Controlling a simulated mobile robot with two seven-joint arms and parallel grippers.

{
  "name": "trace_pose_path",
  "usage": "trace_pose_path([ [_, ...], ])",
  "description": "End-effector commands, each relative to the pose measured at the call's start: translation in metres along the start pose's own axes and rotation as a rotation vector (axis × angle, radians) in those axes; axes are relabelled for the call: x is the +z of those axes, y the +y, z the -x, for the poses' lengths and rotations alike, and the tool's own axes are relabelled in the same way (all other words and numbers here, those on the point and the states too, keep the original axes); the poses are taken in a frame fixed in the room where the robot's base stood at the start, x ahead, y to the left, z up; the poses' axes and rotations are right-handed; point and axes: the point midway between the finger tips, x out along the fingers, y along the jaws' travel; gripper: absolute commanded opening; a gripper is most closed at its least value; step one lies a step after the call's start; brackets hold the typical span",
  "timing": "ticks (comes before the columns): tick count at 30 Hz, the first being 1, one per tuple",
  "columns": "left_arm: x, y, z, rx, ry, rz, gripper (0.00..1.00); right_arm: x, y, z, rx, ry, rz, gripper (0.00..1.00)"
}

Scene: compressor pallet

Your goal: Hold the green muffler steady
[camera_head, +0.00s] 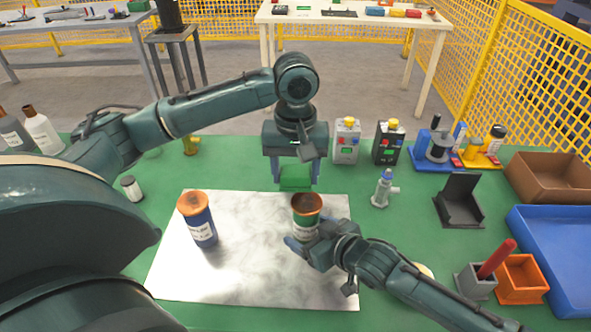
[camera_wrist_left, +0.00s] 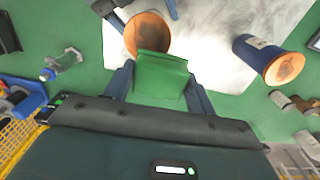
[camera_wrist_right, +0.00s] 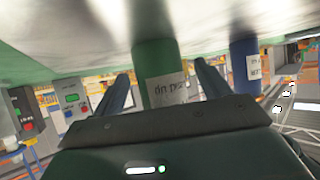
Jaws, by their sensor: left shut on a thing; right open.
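The green muffler (camera_head: 305,222) is a cylinder with a rusty orange end and a white label. It stands upright on the metal sheet (camera_head: 250,275). My right gripper (camera_head: 308,248) is open at its near side. In the right wrist view the muffler (camera_wrist_right: 156,62) lies between the spread fingers (camera_wrist_right: 165,82). My left gripper (camera_head: 296,180) is shut on a green block (camera_head: 296,178) just behind the muffler, also seen in the left wrist view (camera_wrist_left: 160,75). That view shows the muffler's rusty end (camera_wrist_left: 147,36) beside the block. A similar blue cylinder (camera_head: 200,225) stands to the left.
Two grey and black control boxes (camera_head: 347,142) (camera_head: 388,143) stand behind, with a small silver fitting (camera_head: 384,188) and black bracket (camera_head: 459,200) to the right. Brown (camera_head: 556,175), blue (camera_head: 560,255) and orange (camera_head: 522,280) bins fill the right side. The sheet's left front is clear.

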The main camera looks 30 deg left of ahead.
Motion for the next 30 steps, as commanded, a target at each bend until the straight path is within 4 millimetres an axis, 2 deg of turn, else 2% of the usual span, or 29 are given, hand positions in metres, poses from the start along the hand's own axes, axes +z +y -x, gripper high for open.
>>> trace_pose_path([
  [11, 0.0000, 0.0000, -0.0012, 0.000, 0.000, 0.000, 0.37, 0.0034, 0.0007, -0.0006, 0.004, 0.000, -0.002, 0.76],
  [25, 0.0000, 0.0000, -0.0013, 0.000, 0.000, 0.000, 0.37, 0.0033, 0.0005, -0.0006, 0.003, 0.000, -0.001, 0.39],
  [30, 0.0000, 0.0000, -0.0013, 0.000, 0.000, 0.000, 0.37, 0.0033, 0.0005, -0.0006, 0.003, 0.000, -0.001, 0.38],
])
